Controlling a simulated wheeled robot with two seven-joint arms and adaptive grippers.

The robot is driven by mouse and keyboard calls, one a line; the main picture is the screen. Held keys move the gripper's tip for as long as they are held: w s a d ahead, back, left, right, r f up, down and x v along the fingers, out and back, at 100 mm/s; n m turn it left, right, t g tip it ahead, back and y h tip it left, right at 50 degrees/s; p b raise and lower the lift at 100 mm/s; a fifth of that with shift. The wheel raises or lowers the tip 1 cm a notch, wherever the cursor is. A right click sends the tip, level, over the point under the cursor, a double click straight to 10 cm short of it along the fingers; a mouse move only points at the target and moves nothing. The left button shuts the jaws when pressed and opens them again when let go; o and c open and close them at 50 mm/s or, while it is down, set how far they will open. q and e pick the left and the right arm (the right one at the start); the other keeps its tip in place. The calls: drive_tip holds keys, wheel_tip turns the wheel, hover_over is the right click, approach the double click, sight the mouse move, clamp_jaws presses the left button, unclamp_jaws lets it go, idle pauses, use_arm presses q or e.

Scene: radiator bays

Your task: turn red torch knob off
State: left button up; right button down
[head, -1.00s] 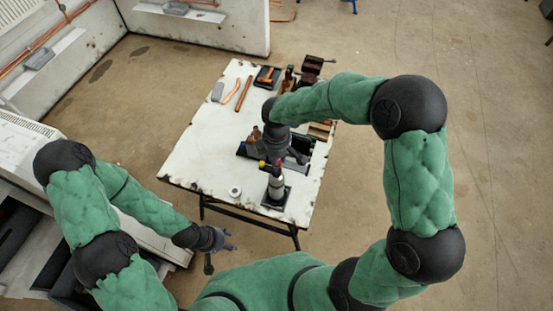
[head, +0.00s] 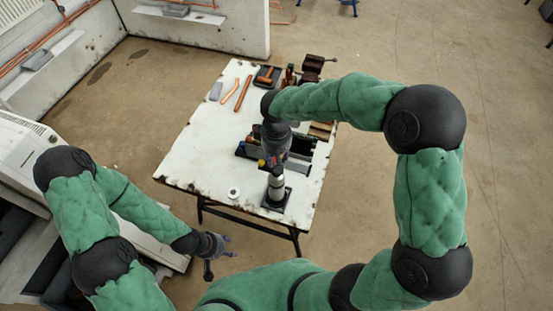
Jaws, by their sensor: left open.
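The torch (head: 277,187) stands upright in a dark square base near the front of the white workbench (head: 215,130). Its top is hidden by my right gripper (head: 274,158), and I cannot make out a red knob. A small yellow part (head: 262,163) shows beside the torch top. The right gripper points down at the torch top; its fingers are too small and covered to show whether they are open or touching. My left gripper (head: 222,246) is open and empty, off the bench's front left, in front of the white radiator side.
Copper pipe pieces (head: 243,94) and a vise (head: 314,66) are at the far end. The bench's left part is clear.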

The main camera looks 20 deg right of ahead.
drive_tip(key=shift+m+b, duration=0.35)
drive_tip(key=shift+m, duration=0.65)
drive_tip(key=c, duration=0.9)
unclamp_jaws()
wheel_tip(320, 180, up, 12)
drive_tip(key=shift+f, duration=0.1)
